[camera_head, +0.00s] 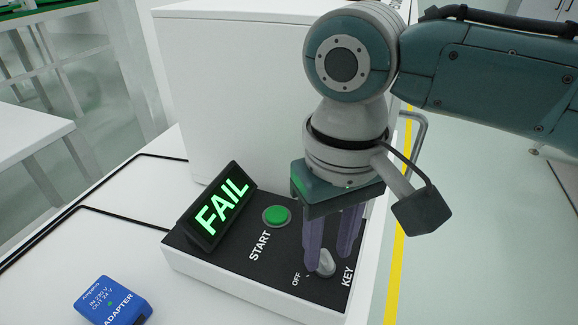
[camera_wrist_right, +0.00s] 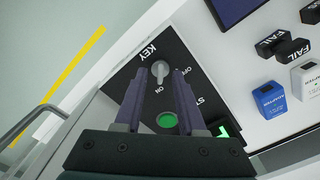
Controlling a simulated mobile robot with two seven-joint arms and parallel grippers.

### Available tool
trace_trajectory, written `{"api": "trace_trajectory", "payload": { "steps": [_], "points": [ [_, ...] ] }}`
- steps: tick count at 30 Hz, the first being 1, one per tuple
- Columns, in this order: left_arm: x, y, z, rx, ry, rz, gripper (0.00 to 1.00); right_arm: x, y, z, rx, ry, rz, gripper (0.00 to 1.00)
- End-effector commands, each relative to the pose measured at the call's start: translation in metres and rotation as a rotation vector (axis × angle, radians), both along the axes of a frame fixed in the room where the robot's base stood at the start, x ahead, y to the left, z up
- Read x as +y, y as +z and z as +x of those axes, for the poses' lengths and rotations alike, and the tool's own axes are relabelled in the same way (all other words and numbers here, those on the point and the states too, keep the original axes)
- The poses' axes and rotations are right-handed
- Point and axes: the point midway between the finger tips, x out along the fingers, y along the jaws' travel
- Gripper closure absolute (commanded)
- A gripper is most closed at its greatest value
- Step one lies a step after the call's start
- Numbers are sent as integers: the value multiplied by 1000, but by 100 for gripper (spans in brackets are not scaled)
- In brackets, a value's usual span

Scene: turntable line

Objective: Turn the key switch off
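The key switch is a grey knob (camera_head: 326,263) on the black top of the control box (camera_head: 240,285), between the OFF and KEY labels. In the right wrist view the knob (camera_wrist_right: 160,70) lies lengthwise, with its lower end toward the ON label; OFF is to its right. My right gripper (camera_head: 332,262) points down at the knob. Its two purple-grey fingers are open, one on each side of the knob. In the right wrist view the fingers (camera_wrist_right: 159,74) show gaps to the knob; contact is not visible. My left gripper is in neither view.
A green START button (camera_head: 277,215) and a lit FAIL sign (camera_head: 221,206) share the box. A white housing (camera_head: 230,90) stands behind. A blue adapter (camera_head: 112,301) lies at front left. Several labelled blocks (camera_wrist_right: 290,50) show in the wrist view. A handle (camera_head: 421,130) is at right.

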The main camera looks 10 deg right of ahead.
Motion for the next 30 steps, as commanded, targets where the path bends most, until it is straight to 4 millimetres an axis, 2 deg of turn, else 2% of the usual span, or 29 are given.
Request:
{"api": "trace_trajectory", "payload": {
  "steps": [8, 19, 30],
  "points": [
    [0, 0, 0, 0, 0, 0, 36, 0, -3, 0, 0, 1, 1, 61],
    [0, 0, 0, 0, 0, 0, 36, 0, -2, 0, 0, 1, 1, 100],
    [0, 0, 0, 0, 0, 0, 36, 0, -2, 0, -1, 1, 0, 100]
  ]
}}
